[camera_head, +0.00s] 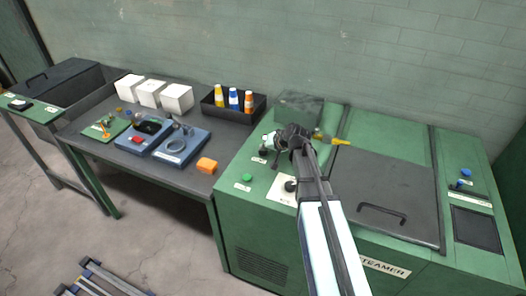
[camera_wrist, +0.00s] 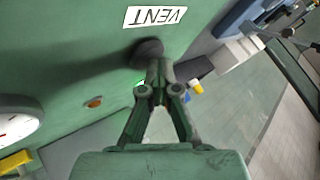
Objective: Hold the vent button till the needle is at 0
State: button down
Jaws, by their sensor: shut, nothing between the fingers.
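My gripper (camera_wrist: 156,72) is shut and empty. In the wrist view its fingertips are at a dark round button (camera_wrist: 148,50) beside the upside-down VENT label (camera_wrist: 155,16). They overlap the button's lower edge; I cannot tell whether it is pressed in. A white round gauge (camera_wrist: 20,120) is cut off at the left edge, with some red on its face; its needle reading is not clear. In the head view my gripper (camera_head: 279,157) is over the left part of the green steamer (camera_head: 233,205), and the arm hides part of the panel.
A yellow handle (camera_wrist: 15,161) is below the gauge, and a small orange lamp (camera_wrist: 93,102) is nearby. The steamer's dark lid (camera_head: 385,185) is to the right.

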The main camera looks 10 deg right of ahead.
jog(key=shift+r+p, duration=0.3)
jog(key=shift+r, duration=0.5)
jog(key=shift+r, duration=0.1)
jog(key=shift+r+p, duration=1.2)
jog(key=shift+r, duration=1.2)
